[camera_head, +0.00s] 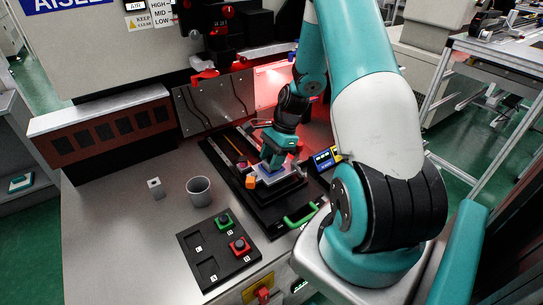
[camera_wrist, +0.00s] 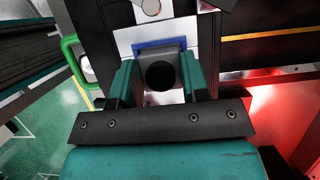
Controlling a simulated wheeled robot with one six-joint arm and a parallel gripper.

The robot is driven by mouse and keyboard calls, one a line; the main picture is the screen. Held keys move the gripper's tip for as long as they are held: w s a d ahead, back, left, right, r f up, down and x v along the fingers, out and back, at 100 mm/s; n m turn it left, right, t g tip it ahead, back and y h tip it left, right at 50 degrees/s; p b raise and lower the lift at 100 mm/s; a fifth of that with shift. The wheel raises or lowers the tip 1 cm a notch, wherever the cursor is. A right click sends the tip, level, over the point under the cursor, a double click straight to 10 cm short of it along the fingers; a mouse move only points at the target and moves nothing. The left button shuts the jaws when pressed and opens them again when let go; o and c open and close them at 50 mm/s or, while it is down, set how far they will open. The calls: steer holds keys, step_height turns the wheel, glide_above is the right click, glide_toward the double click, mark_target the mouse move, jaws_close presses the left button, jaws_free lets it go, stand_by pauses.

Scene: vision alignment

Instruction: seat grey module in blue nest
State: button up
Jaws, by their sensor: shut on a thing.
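In the wrist view my gripper (camera_wrist: 159,66) has its two teal fingers closed on either side of the grey module (camera_wrist: 160,75), which shows a round black face. The blue nest (camera_wrist: 160,44) shows as a blue edge just beyond the module, on a pale plate. The module overlaps the nest in this view, and I cannot tell whether it is in it or above it. In the head view my gripper (camera_head: 271,165) points down over the pale plate on the black fixture; a bit of blue (camera_head: 263,171) shows by the fingertips, and the module is hidden there.
A grey cup (camera_head: 199,190), a small metal block (camera_head: 155,187) and a black tray (camera_head: 204,265) lie to the left.

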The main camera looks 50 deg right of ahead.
steer(key=shift+f, duration=0.1)
steer(key=o, duration=1)
steer(key=v, duration=1.7)
steer(key=shift+r, duration=0.2)
